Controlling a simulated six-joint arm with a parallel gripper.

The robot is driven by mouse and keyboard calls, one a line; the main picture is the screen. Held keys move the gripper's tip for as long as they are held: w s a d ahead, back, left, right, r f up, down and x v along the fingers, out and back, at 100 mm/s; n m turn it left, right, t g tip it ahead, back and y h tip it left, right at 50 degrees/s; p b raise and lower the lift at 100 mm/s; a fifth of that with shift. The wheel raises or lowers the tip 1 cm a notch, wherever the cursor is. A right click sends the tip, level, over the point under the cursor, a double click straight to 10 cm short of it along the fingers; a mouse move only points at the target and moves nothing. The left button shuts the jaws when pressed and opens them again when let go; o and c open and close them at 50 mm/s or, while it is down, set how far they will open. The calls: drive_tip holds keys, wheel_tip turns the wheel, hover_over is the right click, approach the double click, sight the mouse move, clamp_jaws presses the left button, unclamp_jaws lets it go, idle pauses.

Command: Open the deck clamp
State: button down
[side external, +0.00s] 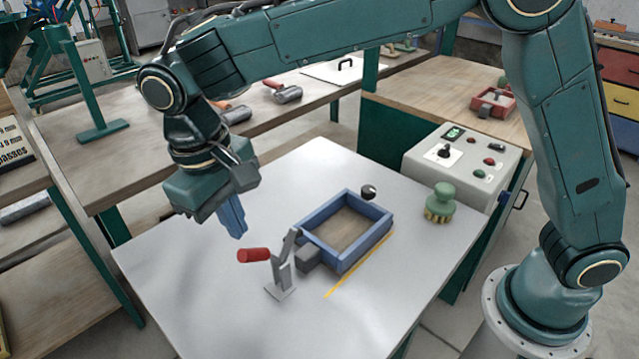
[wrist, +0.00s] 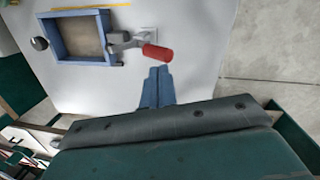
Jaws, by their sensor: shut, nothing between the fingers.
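The deck clamp (side external: 284,268) is a grey metal toggle clamp with a red handle (side external: 254,255), standing on the white table beside a blue rectangular frame (side external: 372,212). The handle points left, roughly level, and the clamp's grey block sits against the frame's near left corner. My gripper (side external: 236,232) hangs above the table, left of and a little above the red handle, apart from it. Its blue fingers are together and empty. In the wrist view, the red handle (wrist: 157,53) lies just beyond my fingertips (wrist: 159,70), with the clamp and blue frame (wrist: 65,59) further off.
A black knob (side external: 368,192) stands by the frame's far edge. A green brush (side external: 440,203) and a grey control box (side external: 462,164) are at the right. A yellow line (side external: 345,277) marks the table. The white table (side external: 190,290) is clear at the front left.

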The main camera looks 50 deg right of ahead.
wheel_tip(320, 180, up, 4)
drive_tip(key=shift+w+d+r, duration=0.1)
drive_tip(key=shift+w+r, duration=0.05)
drive_tip(key=shift+r, duration=0.05)
drive_tip(key=shift+d, duration=0.1)
idle(0.4)
drive_tip(key=s+d+r+m+t+y, duration=0.1)
drive_tip(key=s+d+r, duration=0.25)
drive_tip(key=d, duration=0.55)
drive_tip(key=s+d+r+t, duration=0.2)
drive_tip(key=d+r, duration=0.2)
drive_tip(key=d, duration=0.5)
drive_tip(key=s+d+f+t, duration=0.1)
drive_tip(key=s+d+f, duration=0.1)
drive_tip(key=s+d, duration=0.3)
drive_tip(key=s+d+f+m+t, duration=0.1)
drive_tip(key=s+d, duration=0.4)
drive_tip(key=s, duration=0.5)
drive_tip(key=shift+f+m+t, duration=0.3)
drive_tip(key=shift+f+t, duration=0.4)
drive_tip(key=shift+f, duration=0.05)
